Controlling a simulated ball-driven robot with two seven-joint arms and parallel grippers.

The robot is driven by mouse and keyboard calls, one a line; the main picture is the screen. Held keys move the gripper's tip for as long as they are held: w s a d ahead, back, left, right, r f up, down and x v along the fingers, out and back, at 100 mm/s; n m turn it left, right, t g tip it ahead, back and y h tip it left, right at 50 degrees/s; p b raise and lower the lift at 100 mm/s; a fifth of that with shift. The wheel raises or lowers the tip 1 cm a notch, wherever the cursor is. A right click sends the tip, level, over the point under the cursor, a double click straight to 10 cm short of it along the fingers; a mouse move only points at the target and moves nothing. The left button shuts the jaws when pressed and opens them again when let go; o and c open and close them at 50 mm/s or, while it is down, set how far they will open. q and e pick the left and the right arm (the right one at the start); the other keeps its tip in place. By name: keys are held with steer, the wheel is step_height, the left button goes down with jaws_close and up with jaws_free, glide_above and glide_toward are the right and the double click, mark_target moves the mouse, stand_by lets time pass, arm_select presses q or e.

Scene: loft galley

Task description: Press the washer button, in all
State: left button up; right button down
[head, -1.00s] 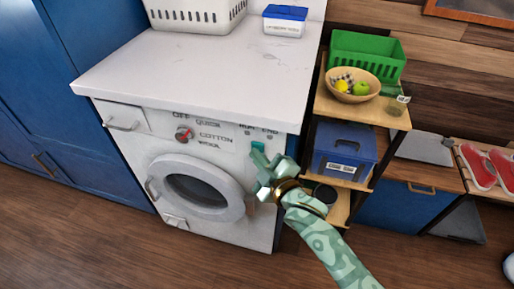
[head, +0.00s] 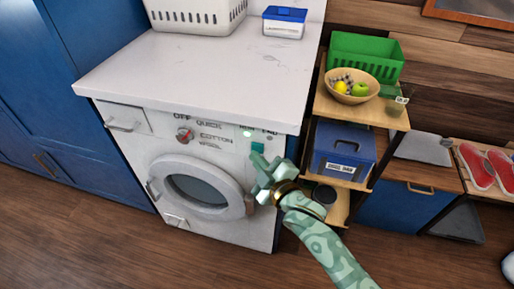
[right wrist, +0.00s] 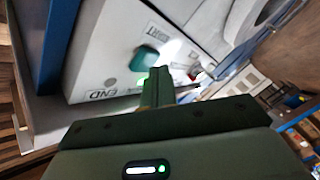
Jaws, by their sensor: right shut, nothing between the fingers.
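The white washer (head: 226,228) stands under a pale worktop. Its teal square button (head: 257,147) is at the right end of the control panel; it also shows in the right wrist view (right wrist: 145,58), just beyond my fingers. A small light (head: 247,133) above the button glows pale green. The red-marked dial (head: 184,135) points near OFF or QUICK; I cannot read which. My right gripper (head: 259,178) is shut and empty, below the button and apart from it in the head view. Its closed fingers show in the right wrist view (right wrist: 157,87). My left gripper is not in view.
The round washer door (head: 197,190) is closed. To the right, a wooden shelf (head: 345,108) holds a fruit bowl (head: 352,94), a green basket (head: 340,64) and a blue box (head: 335,158). A white basket (head: 180,18) stands on the worktop (head: 200,75). The floor in front is clear.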

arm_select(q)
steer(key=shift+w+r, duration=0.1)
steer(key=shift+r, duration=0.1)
arm_select(e)
steer(key=shift+s+a, duration=0.1)
steer(key=shift+s, duration=0.25)
arm_select(q)
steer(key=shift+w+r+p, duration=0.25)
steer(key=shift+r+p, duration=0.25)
steer(key=shift+p, duration=0.1)
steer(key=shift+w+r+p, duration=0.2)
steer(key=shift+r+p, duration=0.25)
steer(key=shift+p, duration=0.15)
arm_select(e)
steer(key=s, duration=0.1)
steer(key=s+a, duration=0.1)
steer(key=s, duration=0.2)
steer(key=shift+s+a, duration=0.3)
steer(key=shift+s, duration=0.1)
